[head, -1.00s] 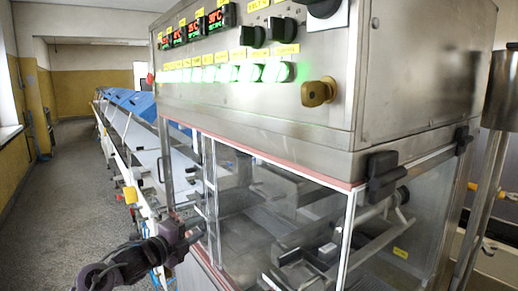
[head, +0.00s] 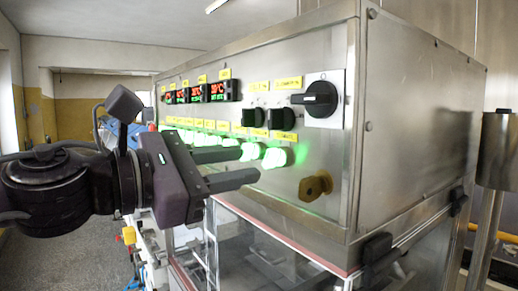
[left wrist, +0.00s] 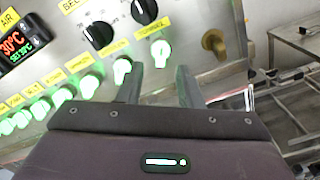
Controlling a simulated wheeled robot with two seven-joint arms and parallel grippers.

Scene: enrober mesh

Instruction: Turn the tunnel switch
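Two black rotary knobs sit side by side on the steel control panel, a left knob (head: 255,117) and a right knob (head: 280,118). They also show in the left wrist view, the left knob (left wrist: 98,36) and the right knob (left wrist: 144,11). Their yellow labels are too small to tell which names the tunnel. My left gripper (head: 249,164) is open and empty in front of the panel, below the knobs. In the left wrist view, its parted fingers (left wrist: 160,82) point toward the lit green button row. My right gripper is out of view.
A row of lit green buttons (head: 274,158) runs below the knobs, with red displays (head: 217,91) at upper left. A larger black switch (head: 320,98) is at upper right, a brass knob (head: 315,186) lower right. A clear-walled enclosure lies below.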

